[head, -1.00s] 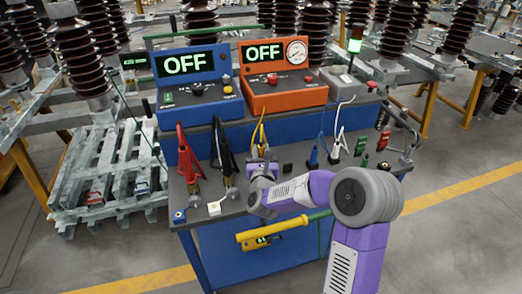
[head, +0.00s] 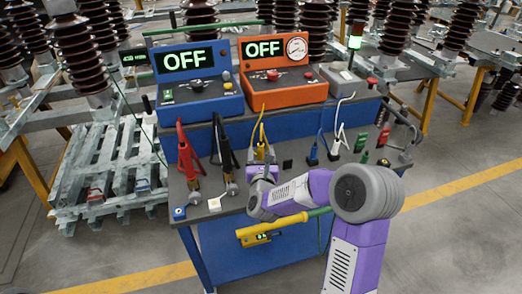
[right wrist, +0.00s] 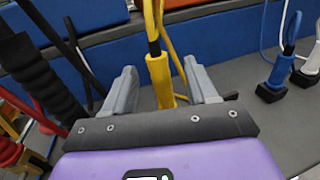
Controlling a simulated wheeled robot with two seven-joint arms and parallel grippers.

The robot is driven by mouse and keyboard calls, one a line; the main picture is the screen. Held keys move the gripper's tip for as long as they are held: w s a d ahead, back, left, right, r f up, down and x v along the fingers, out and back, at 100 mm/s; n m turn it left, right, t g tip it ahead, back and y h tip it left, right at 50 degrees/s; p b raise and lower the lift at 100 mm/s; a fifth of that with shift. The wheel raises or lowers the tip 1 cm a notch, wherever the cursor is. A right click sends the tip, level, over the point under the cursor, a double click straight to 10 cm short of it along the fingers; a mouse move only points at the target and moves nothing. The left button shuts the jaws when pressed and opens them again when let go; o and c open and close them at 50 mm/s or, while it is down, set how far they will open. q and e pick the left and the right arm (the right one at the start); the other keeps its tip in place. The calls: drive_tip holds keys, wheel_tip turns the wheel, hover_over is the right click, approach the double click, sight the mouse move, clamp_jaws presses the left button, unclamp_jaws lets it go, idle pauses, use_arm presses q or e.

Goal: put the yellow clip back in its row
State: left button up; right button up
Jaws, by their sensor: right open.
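The yellow clip (head: 262,146) stands roughly upright on the dark bench top, between the black clip and the blue clip, with its yellow lead rising from it. In the right wrist view the yellow clip (right wrist: 160,78) is between the two grey fingers of my right gripper (right wrist: 163,92), with a visible gap on each side. My right gripper (head: 263,168) is open. The clip's foot is hidden behind the gripper body. My left gripper is not in view.
Blue (head: 313,153), white (head: 338,145) and green (head: 361,142) clips stand right. A small black block (head: 287,164) is close by. Blue and orange consoles reading OFF stand behind.

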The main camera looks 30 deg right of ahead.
drive_tip(key=v, duration=0.6)
drive_tip(key=shift+f, duration=0.1)
idle(0.4)
